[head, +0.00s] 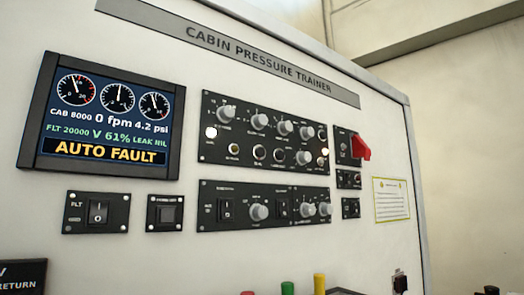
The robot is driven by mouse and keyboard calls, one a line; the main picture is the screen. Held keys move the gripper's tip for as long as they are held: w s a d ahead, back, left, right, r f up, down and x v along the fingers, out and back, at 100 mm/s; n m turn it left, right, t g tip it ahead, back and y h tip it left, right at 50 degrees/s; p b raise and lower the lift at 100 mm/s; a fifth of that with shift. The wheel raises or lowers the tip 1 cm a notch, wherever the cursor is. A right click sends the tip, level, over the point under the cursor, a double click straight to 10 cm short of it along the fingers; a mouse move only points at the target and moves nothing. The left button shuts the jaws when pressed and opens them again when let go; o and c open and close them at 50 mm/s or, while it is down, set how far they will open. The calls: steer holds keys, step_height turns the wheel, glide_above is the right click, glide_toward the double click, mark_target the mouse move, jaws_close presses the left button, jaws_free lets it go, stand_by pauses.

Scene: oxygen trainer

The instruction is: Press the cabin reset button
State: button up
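The cabin pressure trainer panel (400,125) stands upright in front of me, turned so its right side recedes. I cannot tell which control is the cabin reset button, as the small labels are unreadable. A dark square push-button (166,213) sits on its own plate below the display. A row of round buttons (259,153) runs along the lower part of the upper knob panel (210,110). The display (108,117) reads "AUTO FAULT", CAB 8000, 0 fpm, 4.2 psi, FLT 20000. My gripper is not in view.
A FLT rocker switch (97,212) is at left. A lower knob panel (240,188) sits below the upper one. A red guard (361,147) juts out at right. Red, green and yellow pieces (320,282) rise at the bottom edge. A notice (391,200) is at far right.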

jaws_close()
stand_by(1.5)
